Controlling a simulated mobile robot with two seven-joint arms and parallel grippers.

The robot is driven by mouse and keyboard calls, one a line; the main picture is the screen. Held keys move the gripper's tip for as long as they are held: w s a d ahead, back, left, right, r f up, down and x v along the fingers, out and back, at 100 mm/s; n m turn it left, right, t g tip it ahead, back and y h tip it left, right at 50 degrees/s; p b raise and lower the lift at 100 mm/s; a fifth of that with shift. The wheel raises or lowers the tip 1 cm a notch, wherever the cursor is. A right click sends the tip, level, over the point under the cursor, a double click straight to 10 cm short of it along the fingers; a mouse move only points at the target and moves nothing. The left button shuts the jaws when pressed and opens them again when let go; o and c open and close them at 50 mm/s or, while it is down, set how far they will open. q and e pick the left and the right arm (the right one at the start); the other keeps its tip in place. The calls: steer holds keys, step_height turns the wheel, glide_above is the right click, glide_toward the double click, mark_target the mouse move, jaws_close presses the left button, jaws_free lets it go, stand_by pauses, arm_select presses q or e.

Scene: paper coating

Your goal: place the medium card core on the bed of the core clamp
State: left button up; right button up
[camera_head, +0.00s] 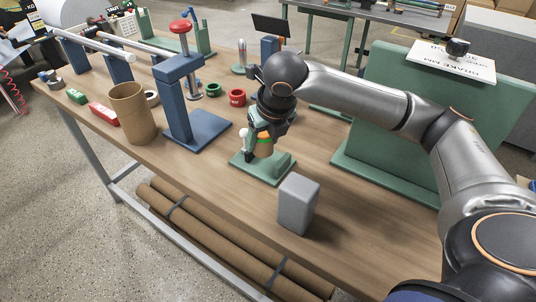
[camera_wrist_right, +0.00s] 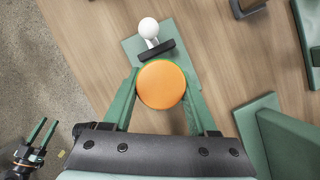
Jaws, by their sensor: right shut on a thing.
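The medium card core (camera_head: 264,149) is a short brown cylinder with an orange top. Its orange end (camera_wrist_right: 162,84) faces the right wrist camera. My right gripper (camera_head: 262,133) is shut on it, with green fingers (camera_wrist_right: 160,95) on both sides. The core clamp has a flat green bed (camera_head: 282,168), a white ball knob (camera_head: 245,133) and a dark bar (camera_wrist_right: 156,50). The core is upright over the bed; I cannot tell whether it touches. My left gripper (camera_wrist_right: 42,132) is open and empty at the lower left of the wrist view.
A grey block (camera_head: 298,204) stands just in front of the clamp. A blue press stand (camera_head: 190,120) and a wide brown tube (camera_head: 131,112) are to the left. Red (camera_head: 237,97) and green (camera_head: 213,89) rings lie behind. A large green panel (camera_head: 395,115) stands at right.

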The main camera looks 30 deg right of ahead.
mark_target(268, 163)
steer(key=shift+w+d+f, duration=0.1)
steer(key=shift+d+f, duration=0.3)
steer(key=shift+f, duration=0.15)
steer(key=f, duration=0.2)
steer(key=f+b, duration=0.1)
steer(key=f, duration=0.1)
steer(key=shift+d, duration=0.35)
arm_select(q)
steer(key=shift+d+f, duration=0.4)
steer(key=shift+d, duration=0.05)
arm_select(e)
steer(key=shift+r, duration=0.15)
arm_select(q)
steer(key=shift+r, duration=0.1)
arm_select(e)
steer(key=o, duration=1)
arm_select(q)
steer(key=shift+w, duration=0.1)
arm_select(e)
steer(key=shift+o, duration=0.2)
